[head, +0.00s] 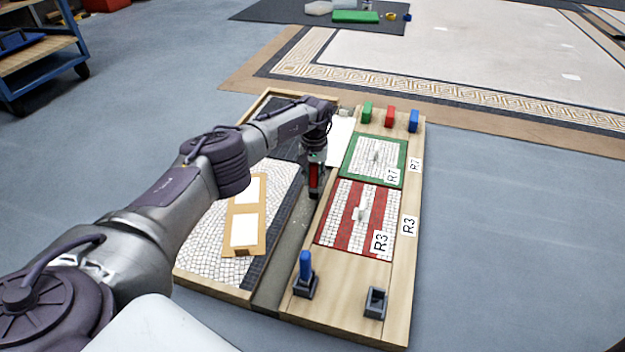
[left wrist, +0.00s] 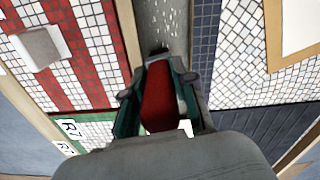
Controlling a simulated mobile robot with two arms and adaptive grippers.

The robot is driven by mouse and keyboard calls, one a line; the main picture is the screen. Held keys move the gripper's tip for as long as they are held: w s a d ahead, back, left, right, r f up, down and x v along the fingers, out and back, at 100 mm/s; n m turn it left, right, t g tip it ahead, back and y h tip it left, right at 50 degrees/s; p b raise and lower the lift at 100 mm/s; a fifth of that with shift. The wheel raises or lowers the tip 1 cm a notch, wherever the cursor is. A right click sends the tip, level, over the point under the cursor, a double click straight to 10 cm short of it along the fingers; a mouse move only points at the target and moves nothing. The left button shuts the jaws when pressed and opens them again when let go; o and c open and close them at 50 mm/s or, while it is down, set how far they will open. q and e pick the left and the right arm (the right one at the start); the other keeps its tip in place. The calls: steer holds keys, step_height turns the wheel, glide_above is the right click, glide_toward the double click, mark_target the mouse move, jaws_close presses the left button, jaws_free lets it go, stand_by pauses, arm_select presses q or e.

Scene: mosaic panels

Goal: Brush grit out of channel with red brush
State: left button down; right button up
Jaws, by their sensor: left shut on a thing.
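My left gripper (head: 315,190) is shut on the red brush (head: 314,174) and holds it upright, bristle end down, over the channel. In the left wrist view the brush's red handle (left wrist: 160,98) sits between the two fingers, and its dark end points into the channel (left wrist: 163,28). I cannot tell whether the bristles touch the channel floor. Small pale bits of grit (left wrist: 168,14) lie in the channel ahead of the brush. In the head view the grey channel (head: 273,290) runs between the mosaic boards, its far part hidden by my arm. My right gripper is not in view.
A blue brush (head: 306,264) stands in a holder near an empty holder (head: 375,303). Green, red and blue blocks (head: 390,116) stand at the far end. A tan frame (head: 243,208) lies left.

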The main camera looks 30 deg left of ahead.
arm_select(q)
steer(key=shift+r, duration=0.15)
steer(key=shift+r+p, duration=1.75)
steer(key=shift+r, duration=0.6)
